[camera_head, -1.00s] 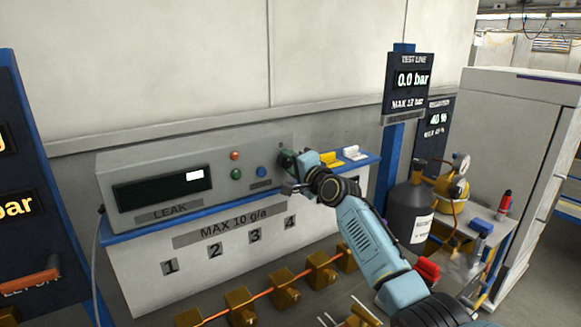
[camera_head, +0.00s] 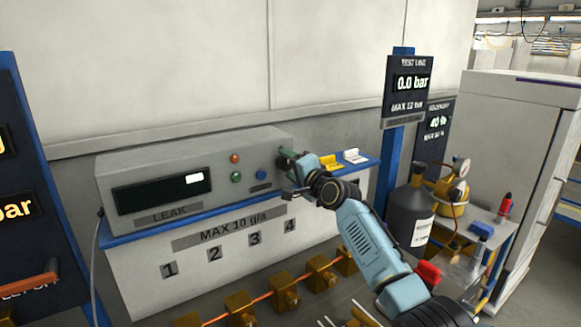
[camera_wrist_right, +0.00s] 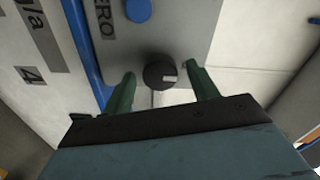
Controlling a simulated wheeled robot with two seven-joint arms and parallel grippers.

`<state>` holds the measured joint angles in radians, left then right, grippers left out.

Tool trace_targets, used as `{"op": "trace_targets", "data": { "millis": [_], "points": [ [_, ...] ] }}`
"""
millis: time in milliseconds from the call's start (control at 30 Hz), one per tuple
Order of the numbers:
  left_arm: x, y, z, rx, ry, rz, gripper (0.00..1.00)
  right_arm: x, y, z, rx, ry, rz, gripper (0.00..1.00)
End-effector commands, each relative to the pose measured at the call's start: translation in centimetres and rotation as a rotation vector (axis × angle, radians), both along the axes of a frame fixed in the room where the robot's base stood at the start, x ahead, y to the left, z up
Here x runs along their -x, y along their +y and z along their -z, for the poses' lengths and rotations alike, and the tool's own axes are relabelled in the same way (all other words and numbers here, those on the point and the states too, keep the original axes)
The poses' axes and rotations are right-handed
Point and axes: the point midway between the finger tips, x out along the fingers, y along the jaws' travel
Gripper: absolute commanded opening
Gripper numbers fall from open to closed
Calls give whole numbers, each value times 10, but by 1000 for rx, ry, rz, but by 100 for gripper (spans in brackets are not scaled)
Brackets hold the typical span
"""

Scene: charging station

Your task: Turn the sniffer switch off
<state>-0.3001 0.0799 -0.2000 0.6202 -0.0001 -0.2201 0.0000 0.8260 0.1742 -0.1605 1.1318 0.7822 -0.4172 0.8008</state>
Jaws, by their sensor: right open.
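The sniffer switch appears to be the black round knob (camera_wrist_right: 158,75) with a pale mark on the grey leak unit's front, below the blue button in the right wrist view. My right gripper (camera_wrist_right: 160,82) is open, with one green finger on each side of the knob. A gap shows between each finger and the knob. In the head view, my right gripper (camera_head: 286,172) is at the right end of the grey leak unit (camera_head: 195,165) and covers the knob there. My left gripper is not in view.
Yellow and white switches (camera_head: 331,162) stand on the blue ledge to the right. A dark gas cylinder (camera_head: 411,210) and a TEST LINE display (camera_head: 409,85) are further right. Brass fittings (camera_head: 285,290) lie below.

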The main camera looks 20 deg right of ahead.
Motion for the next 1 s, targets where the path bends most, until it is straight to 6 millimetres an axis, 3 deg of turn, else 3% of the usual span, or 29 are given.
{"op": "trace_targets", "data": {
  "millis": [167,367,1000],
  "points": [
    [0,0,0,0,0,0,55,2,0,0,-1,-1,0,59],
    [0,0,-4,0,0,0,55,17,-5,0,-2,0,-1,59],
    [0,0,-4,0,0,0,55,113,-33,1,1,-1,1,59]
  ]
}}
